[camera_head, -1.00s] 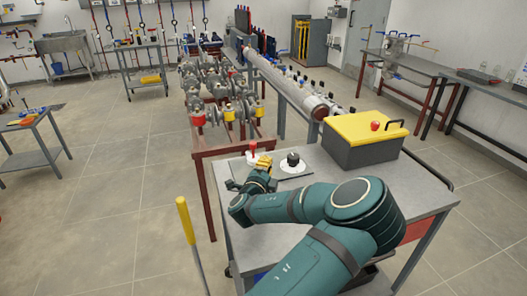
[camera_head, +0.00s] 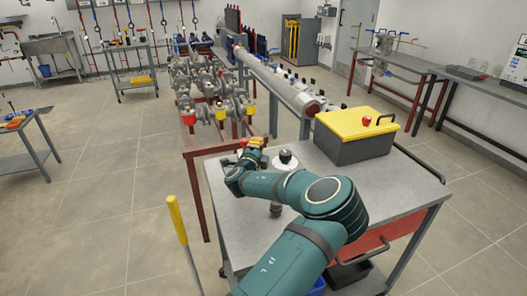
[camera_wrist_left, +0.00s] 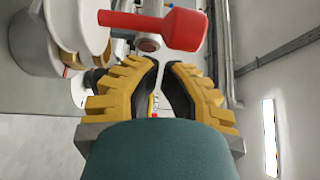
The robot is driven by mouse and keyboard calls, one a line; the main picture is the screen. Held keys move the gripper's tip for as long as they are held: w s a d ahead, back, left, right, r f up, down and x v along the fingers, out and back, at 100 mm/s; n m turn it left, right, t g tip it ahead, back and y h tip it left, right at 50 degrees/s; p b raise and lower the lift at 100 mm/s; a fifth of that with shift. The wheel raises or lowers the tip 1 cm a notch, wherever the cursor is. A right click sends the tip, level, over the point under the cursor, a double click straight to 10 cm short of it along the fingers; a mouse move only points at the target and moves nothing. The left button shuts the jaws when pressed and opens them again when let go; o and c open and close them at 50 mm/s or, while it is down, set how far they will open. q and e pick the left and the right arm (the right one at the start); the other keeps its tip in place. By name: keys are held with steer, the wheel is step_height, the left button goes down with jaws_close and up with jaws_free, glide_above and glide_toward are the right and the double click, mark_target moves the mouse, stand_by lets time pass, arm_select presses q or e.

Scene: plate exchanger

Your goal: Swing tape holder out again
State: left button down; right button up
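A white round disc with a black knob (camera_head: 286,158), which may be the tape holder, sits on the grey trolley top. A red handle (camera_wrist_left: 165,28) on a grey-white round piece crosses the top of the left wrist view, just beyond my fingertips. Pale round bodies (camera_wrist_left: 75,35) stand to its left. My left gripper (camera_head: 258,146) is over the far left part of the trolley, left of the disc. In the left wrist view, its yellow fingers (camera_wrist_left: 161,64) are parted by a narrow gap with nothing held between them. I cannot tell whether the fingertips touch the handle.
A grey toolbox with a yellow lid (camera_head: 355,125) stands right of the disc on the trolley (camera_head: 385,190). A red-framed bench with valves (camera_head: 205,90) lies beyond. A yellow post (camera_head: 175,222) stands at the left. A dark object (camera_head: 276,209) sits under my left arm.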

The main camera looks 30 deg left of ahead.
arm_select(q)
steer(key=shift+s+a, duration=0.4)
steer(key=shift+a, duration=0.15)
steer(key=shift+s+a+m+h, duration=0.2)
steer(key=shift+s+m+h, duration=0.1)
steer(key=shift+h, duration=0.1)
